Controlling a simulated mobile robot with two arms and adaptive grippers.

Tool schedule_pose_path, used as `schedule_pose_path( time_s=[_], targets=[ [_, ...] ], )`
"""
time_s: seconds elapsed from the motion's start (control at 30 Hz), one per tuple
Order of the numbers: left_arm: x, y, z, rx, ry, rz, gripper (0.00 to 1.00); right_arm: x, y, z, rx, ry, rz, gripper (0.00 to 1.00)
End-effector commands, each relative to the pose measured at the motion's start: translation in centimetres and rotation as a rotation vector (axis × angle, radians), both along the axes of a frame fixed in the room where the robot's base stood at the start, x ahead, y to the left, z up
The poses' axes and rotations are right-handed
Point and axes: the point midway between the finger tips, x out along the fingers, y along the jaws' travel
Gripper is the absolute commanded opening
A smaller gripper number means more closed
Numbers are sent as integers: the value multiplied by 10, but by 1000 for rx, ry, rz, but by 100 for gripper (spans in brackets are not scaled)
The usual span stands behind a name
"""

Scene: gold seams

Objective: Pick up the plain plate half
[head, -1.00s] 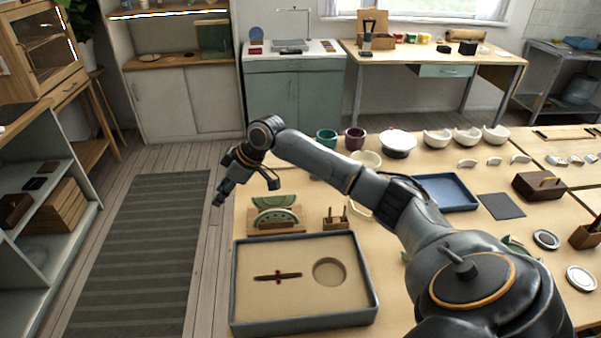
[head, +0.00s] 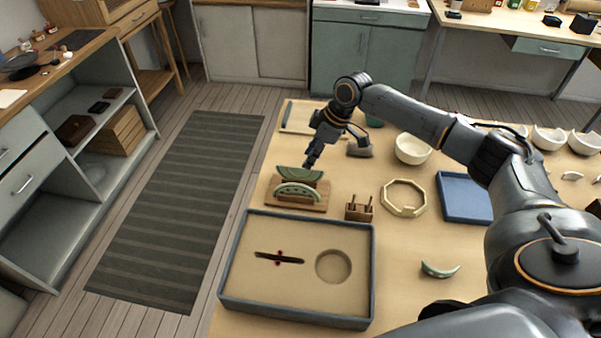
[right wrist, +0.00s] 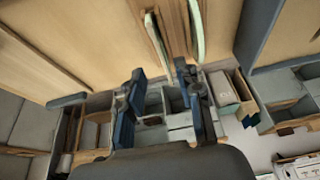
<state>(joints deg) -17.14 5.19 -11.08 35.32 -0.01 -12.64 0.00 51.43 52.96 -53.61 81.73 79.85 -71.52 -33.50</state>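Two green plate halves stand on edge in a wooden rack (head: 316,206) on the table. The rear one, the plain half (head: 292,173), shows no holes. The front one, the half with a row of dots (head: 297,193), stands nearer the tray. In the right wrist view both show as thin pale edges, the plain half (right wrist: 156,42) at left and the dotted half (right wrist: 196,30) at right. My right gripper (head: 310,163) points down just above and behind the plain half. Its fingers (right wrist: 162,78) are apart with nothing between them. My left gripper is out of view.
A sand-coloured tray (head: 230,290) with a dark slot piece and a round recess lies in front of the rack. A small peg block (head: 359,208), an octagonal ring (head: 404,212) and a blue tray (head: 464,198) are to the right.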

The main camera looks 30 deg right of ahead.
Motion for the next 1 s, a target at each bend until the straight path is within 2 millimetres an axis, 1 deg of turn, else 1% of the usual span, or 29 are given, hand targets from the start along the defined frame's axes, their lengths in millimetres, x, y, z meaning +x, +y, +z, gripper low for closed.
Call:
schedule_pose_path(
  time_s=[0.03,0.1,0.17,0.27,0.3,0.43,0.63,1.0],
  targets=[
    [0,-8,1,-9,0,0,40,1,1,-2,0,0,0,35],
    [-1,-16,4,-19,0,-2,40,2,4,-6,0,1,0,35],
    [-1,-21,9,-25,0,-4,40,3,8,-13,0,1,0,35],
    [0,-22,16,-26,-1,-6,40,7,15,-26,0,1,0,35],
    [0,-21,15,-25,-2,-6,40,8,17,-33,1,1,0,35],
    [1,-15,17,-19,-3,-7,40,12,20,-45,1,-1,0,35],
    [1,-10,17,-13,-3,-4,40,12,21,-48,0,-1,0,35],
    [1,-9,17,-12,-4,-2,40,12,21,-50,0,0,-1,35]
  ],
)
